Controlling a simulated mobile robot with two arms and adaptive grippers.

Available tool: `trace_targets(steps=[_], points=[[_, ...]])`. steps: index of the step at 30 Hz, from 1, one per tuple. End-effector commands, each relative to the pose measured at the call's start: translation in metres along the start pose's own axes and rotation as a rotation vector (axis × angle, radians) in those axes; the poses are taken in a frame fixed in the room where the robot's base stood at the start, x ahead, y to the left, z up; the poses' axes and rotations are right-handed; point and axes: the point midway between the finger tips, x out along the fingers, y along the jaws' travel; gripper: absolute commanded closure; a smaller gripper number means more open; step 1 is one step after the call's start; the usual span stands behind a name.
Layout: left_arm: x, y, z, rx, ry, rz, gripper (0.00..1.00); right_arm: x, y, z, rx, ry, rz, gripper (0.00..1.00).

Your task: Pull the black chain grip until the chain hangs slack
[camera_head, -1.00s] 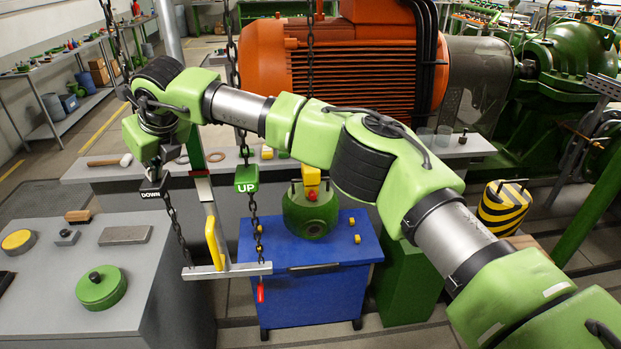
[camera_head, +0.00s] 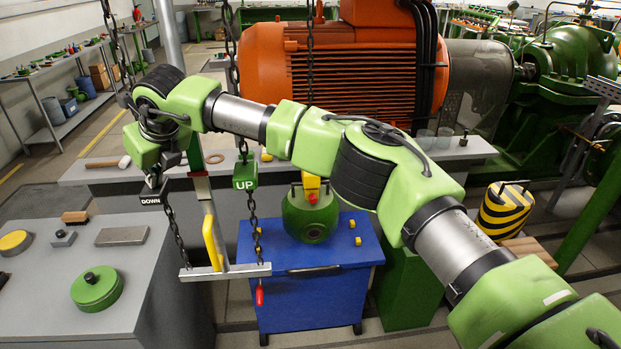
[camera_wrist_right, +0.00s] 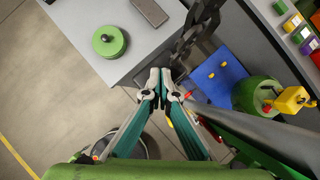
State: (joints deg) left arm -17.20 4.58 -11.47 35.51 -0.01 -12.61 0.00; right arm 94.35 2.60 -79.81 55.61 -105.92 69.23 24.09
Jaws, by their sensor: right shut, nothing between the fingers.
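The black chain grip marked DOWN (camera_head: 151,199) hangs at the left in the head view. My right gripper (camera_head: 155,180) is right above the grip, close to it or touching; I cannot tell which. Its fingers also show in the wrist view (camera_wrist_right: 163,92), closed together with nothing between them. A dark chain (camera_head: 175,235) runs down from the grip to the left end of the grey bar (camera_head: 240,271). The green UP grip (camera_head: 244,176) hangs on another chain (camera_head: 252,215) further right. My left gripper is out of view.
A yellow handle (camera_head: 211,242) stands beside the chains on a grey post. A blue cart (camera_head: 300,300) carries a green round body (camera_head: 309,220). A grey bench (camera_head: 130,268) at the left holds a green lid (camera_head: 97,288). An orange motor (camera_head: 270,62) stands behind.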

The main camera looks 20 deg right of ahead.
Motion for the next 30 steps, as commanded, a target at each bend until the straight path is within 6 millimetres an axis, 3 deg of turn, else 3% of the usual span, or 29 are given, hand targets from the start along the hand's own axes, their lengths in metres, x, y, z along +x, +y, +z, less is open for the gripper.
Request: trace_targets(steps=[30], points=[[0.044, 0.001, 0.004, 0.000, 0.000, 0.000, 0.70, 0.043, 0.000, -0.031, 0.000, 0.009, 0.000, 1.00]])
